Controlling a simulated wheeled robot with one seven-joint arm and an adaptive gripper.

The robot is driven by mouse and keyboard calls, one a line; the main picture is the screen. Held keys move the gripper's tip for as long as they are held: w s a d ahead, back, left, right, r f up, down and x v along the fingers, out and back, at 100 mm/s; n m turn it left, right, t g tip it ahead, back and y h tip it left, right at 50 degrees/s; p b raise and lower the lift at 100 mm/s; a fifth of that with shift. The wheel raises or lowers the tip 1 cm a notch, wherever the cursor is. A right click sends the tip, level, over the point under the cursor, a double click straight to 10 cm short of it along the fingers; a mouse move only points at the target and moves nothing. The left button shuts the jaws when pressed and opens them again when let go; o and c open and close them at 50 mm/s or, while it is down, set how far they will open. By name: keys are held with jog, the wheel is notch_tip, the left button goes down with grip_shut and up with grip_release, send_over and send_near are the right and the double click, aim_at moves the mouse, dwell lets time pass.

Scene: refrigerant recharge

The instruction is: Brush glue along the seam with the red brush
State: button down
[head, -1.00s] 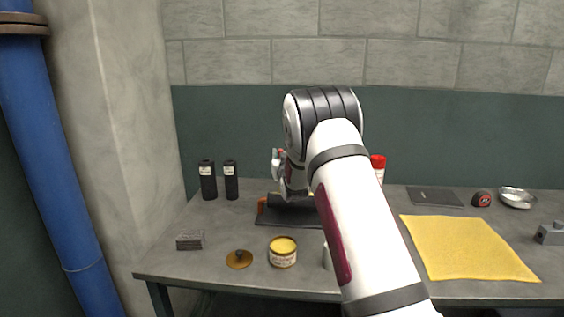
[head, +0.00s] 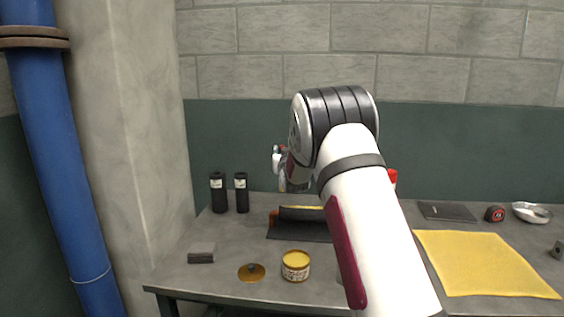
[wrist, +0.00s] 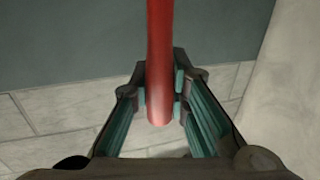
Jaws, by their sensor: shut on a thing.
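My gripper (wrist: 160,88) is shut on the red brush (wrist: 160,45), seen by its handle in the wrist view; its bristles are out of that view. In the head view my gripper (head: 279,160) is partly hidden behind my arm, above and behind the work piece. An open yellow glue can (head: 295,265) stands in front.
A brown lid (head: 251,272) and a grey block (head: 201,253) lie near the front left. Two black bottles (head: 230,193) stand at the back left. A yellow cloth (head: 485,262), dark plate (head: 446,211), tape measure (head: 495,213) and metal dish (head: 531,212) are at the right.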

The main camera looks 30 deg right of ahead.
notch_tip(320, 180, up, 2)
jog(key=shift+r, duration=0.15)
dwell(0.9)
